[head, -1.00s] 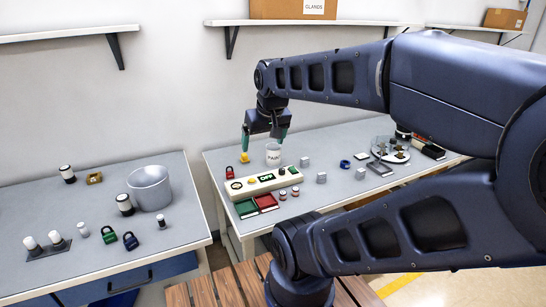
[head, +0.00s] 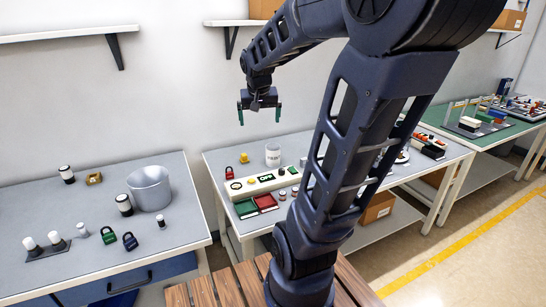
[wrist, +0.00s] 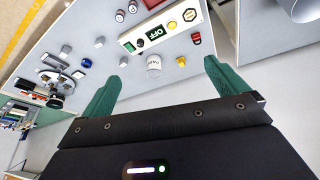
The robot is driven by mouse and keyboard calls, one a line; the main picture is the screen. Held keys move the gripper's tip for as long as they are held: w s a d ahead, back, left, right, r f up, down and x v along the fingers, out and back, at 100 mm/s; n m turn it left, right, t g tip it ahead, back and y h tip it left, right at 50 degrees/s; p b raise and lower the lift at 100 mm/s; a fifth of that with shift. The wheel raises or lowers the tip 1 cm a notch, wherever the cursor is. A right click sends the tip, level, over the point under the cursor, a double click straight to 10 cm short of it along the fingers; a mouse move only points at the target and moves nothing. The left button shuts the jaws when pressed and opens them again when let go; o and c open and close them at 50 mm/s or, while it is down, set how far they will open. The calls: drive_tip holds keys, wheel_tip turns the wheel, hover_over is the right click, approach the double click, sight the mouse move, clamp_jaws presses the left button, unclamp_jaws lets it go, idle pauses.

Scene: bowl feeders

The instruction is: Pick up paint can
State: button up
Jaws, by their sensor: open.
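The paint can (head: 273,156) is a small whitish cylinder standing upright near the back of the right-hand grey table, behind the long cream control box.
The control box (head: 262,183) lies just in front of the can. A wall shelf (head: 228,24) hangs above. The left table holds a metal bucket (head: 150,190).

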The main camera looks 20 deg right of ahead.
drive_tip(key=w+d+f+m+h, duration=0.1)
drive_tip(key=w+d+f, duration=0.1)
drive_tip(key=w, duration=0.4)
drive_tip(key=w+d+f+m, duration=0.1)
drive_tip(key=w+d, duration=0.2)
drive_tip(key=w, duration=0.3)
drive_tip(key=m+g, duration=0.1)
drive_tip(key=m, duration=0.4)
approach(273, 146)
drive_tip(key=shift+w+a+f+h, duration=0.2)
drive_tip(key=shift+a+f+h, duration=0.25)
drive_tip(key=shift+f, duration=0.15)
drive_tip(key=shift+x, duration=5.7)
drive_tip(key=shift+s+d, duration=0.1)
drive_tip(key=shift+c, duration=0.5)
drive_tip(key=c, duration=1.3)
drive_tip(key=shift+c, duration=0.2)
drive_tip(key=shift+r, duration=0.15)
